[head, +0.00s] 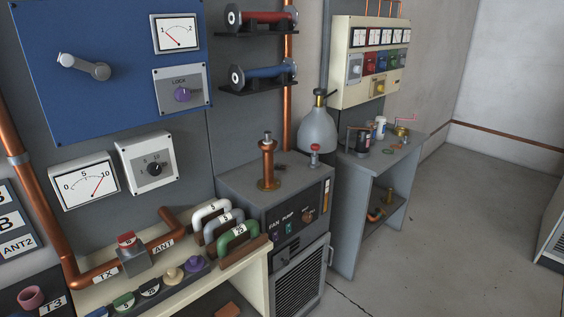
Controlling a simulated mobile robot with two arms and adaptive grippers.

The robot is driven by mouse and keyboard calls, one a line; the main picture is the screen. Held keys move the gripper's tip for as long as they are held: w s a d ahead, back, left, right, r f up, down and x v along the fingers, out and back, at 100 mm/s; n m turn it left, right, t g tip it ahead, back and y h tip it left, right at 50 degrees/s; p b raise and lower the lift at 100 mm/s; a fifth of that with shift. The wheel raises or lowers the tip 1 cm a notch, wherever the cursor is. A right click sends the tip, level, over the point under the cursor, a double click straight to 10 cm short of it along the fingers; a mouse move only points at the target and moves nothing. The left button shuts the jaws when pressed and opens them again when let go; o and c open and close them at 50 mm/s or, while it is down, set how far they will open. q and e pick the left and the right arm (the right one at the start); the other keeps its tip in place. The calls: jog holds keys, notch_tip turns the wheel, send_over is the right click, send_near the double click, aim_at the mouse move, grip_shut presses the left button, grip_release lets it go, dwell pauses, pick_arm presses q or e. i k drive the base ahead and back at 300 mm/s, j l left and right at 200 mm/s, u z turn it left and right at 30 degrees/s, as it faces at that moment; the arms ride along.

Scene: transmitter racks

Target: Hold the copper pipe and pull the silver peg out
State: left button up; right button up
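A short copper pipe (268,165) stands upright on a round copper flange on top of the grey pump cabinet (231,187). A silver peg (267,138) shows at the pipe's upper end; how deep it sits in the pipe is hidden. Neither of my grippers is in view, and nothing is seen touching the pipe or the peg.
A red-topped valve (314,155) stands right of the pipe on the cabinet. A tall copper pipe (287,105) runs up the wall behind. A cream bench (255,262) with coloured handles (238,238) is in front left. Open floor (440,230) lies right.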

aim_at(269, 183)
jog(key=i+l, duration=0.45)
jog(key=l, duration=0.15)
jog(key=i+l+z, duration=0.1)
jog(key=i+l, duration=0.35)
jog(key=l, duration=0.1)
